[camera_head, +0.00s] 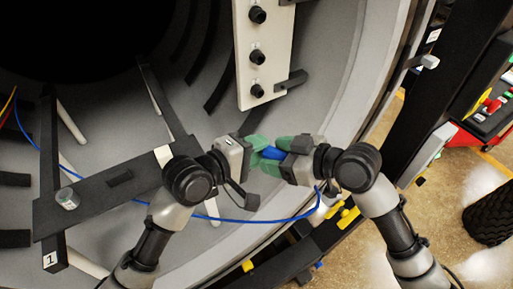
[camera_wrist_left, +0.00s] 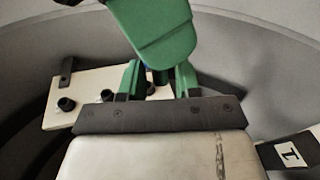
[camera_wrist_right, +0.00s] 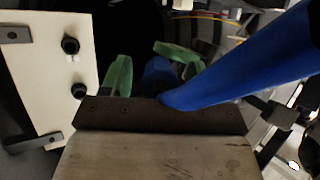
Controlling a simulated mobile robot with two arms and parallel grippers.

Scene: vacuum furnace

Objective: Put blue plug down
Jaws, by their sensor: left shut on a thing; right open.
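The blue plug (camera_head: 272,153) is held in the air between my two grippers, in front of the furnace opening. My left gripper (camera_head: 256,151) is shut on it. My right gripper (camera_head: 280,154) is open, its green fingers on either side of the plug. The right wrist view shows the plug (camera_wrist_right: 158,76) between the fingers and the blue cable (camera_wrist_right: 245,65) crossing close to the camera. In the left wrist view a green finger of the right gripper (camera_wrist_left: 158,35) hides most of the plug.
A white panel (camera_head: 246,75) with black sockets stands above the grippers. A dark bracket (camera_head: 110,188) lies at the left. The cable (camera_head: 262,220) hangs in a loop below both wrists. A dark frame post (camera_head: 440,95) and a red cart (camera_head: 492,125) are at the right.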

